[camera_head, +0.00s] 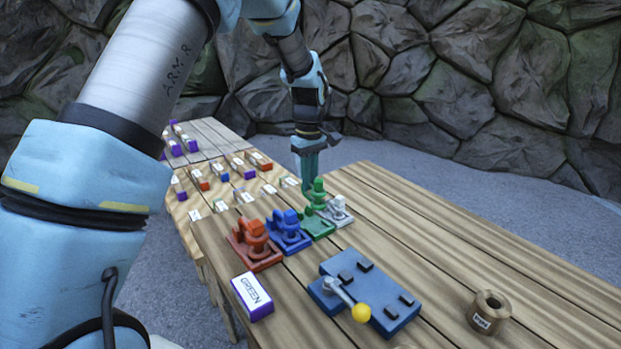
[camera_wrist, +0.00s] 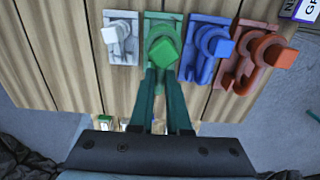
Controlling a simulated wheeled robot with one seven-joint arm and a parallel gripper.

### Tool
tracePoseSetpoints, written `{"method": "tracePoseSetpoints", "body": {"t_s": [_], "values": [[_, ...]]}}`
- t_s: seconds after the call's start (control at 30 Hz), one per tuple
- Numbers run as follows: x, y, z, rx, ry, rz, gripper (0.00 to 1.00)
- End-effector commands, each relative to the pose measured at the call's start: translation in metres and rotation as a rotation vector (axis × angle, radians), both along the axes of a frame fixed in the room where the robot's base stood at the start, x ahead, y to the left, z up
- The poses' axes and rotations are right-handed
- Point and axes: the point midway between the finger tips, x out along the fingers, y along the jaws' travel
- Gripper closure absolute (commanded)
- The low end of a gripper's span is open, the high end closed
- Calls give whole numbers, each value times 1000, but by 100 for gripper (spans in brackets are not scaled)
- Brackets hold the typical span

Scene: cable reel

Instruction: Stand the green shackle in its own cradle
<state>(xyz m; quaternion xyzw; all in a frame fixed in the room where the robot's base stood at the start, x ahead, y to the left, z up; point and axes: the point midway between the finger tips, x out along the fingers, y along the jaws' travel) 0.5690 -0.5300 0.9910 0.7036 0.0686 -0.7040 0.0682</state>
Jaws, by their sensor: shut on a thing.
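The green shackle (camera_head: 318,190) is upright at the green cradle (camera_head: 319,228), between the blue and white ones. My gripper (camera_head: 309,178) points down from behind and is shut on the shackle.
A blue shackle on a blue cradle (camera_head: 285,232) and a red one on a red cradle (camera_head: 255,248) stand to the left. A white cradle (camera_head: 338,212) is close on the right.

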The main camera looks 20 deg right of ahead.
Motion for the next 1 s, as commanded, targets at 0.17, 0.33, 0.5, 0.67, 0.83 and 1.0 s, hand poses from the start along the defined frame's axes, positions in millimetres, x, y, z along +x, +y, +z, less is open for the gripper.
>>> {"method": "tracePoseSetpoints", "body": {"t_s": [0.17,0.33,0.5,0.67,0.83,1.0], "values": [[0,0,-5,-1,0,-3,100],[0,0,-16,-1,0,-2,100],[0,0,-29,-1,0,-2,100],[0,0,-41,-1,1,-1,100],[0,0,-53,0,1,-1,100],[0,0,-60,-1,0,-1,100]]}}
